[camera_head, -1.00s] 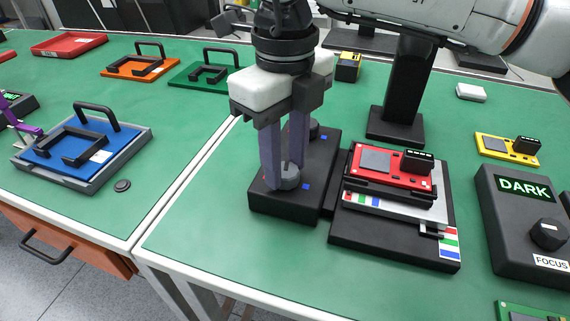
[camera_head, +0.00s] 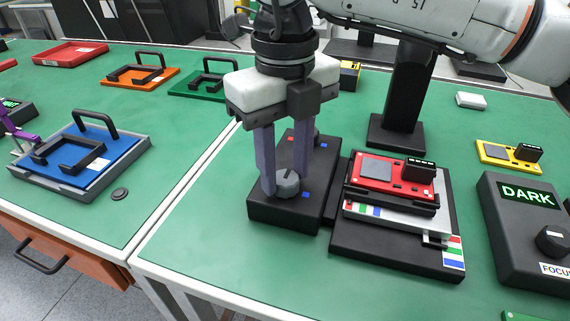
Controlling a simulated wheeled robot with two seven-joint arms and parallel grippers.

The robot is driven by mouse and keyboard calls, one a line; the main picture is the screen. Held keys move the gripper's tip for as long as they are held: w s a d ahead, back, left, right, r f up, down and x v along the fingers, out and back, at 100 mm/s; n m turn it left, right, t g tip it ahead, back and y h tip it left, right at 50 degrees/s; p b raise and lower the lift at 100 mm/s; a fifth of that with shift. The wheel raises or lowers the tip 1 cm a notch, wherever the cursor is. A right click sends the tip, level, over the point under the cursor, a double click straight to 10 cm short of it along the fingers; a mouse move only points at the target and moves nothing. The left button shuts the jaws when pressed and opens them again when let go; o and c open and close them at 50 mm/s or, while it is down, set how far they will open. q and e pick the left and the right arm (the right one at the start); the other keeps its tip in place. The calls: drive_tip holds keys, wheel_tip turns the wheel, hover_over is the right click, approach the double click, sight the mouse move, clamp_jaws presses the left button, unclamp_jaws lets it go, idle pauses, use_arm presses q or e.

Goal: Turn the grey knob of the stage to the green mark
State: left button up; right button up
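The grey knob (camera_head: 287,186), with a dark pointer line on top, sits at the front of a black box (camera_head: 262,214) joined to the stage. My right gripper (camera_head: 285,183) points down over it. Its two fingers stand apart, one left of the knob and one behind right, open around it with no clear grip. The stage (camera_head: 392,254) carries a silver plate and a red board (camera_head: 392,175). Small blue and red marks show on the knob box; I cannot make out a green mark there. Red, green and blue stripes (camera_head: 453,252) show on the stage. My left gripper is out of view.
A black DARK display box (camera_head: 516,235) with a focus knob stands right of the stage. A black column (camera_head: 403,90) rises behind it. A yellow board (camera_head: 508,155) lies at the right. A blue plate in a grey tray (camera_head: 115,168) stands on the left table.

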sight(285, 177)
drive_tip(key=shift+o, duration=1.3)
wheel_tip(285, 177, up, 10)
drive_tip(key=p, duration=0.1)
drive_tip(key=shift+r, duration=0.2)
